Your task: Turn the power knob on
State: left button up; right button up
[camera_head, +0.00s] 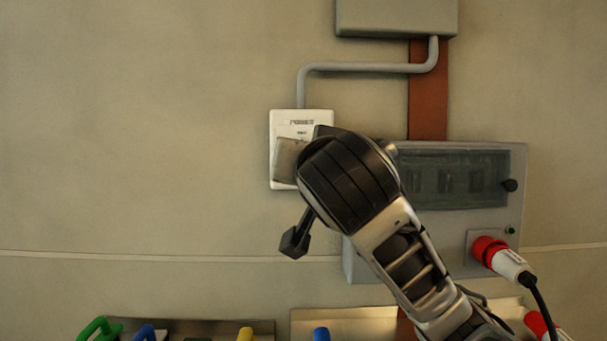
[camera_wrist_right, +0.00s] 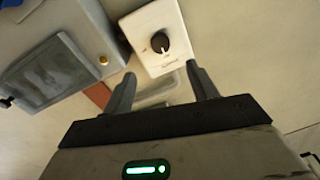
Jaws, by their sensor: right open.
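The power knob (camera_wrist_right: 159,42) is a round black dial on a white plate (camera_wrist_right: 140,24) in the right wrist view. A small light mark shows on its lower edge; the lettering around it is too small to read. In the head view the plate (camera_head: 302,122) is on the wall, with a label at its top, and my right arm hides the knob. My right gripper (camera_wrist_right: 160,69) is open and empty. Its two fingers point toward the plate, one on each side of the knob in that view, with the knob beyond the tips. My left gripper is not in view.
A grey electrical box (camera_head: 518,170) with a dark window is right of the plate, with a red-and-white plug (camera_head: 497,254) in it. A grey conduit (camera_head: 360,67) runs above to another box (camera_head: 397,17). Coloured handles line the bottom. The wall at left is clear.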

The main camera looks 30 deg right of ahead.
jog(key=p+x, duration=0.2)
jog(key=x, duration=1)
jog(key=shift+d, duration=0.15)
jog(key=shift+w, duration=0.1)
jog(key=c, duration=1)
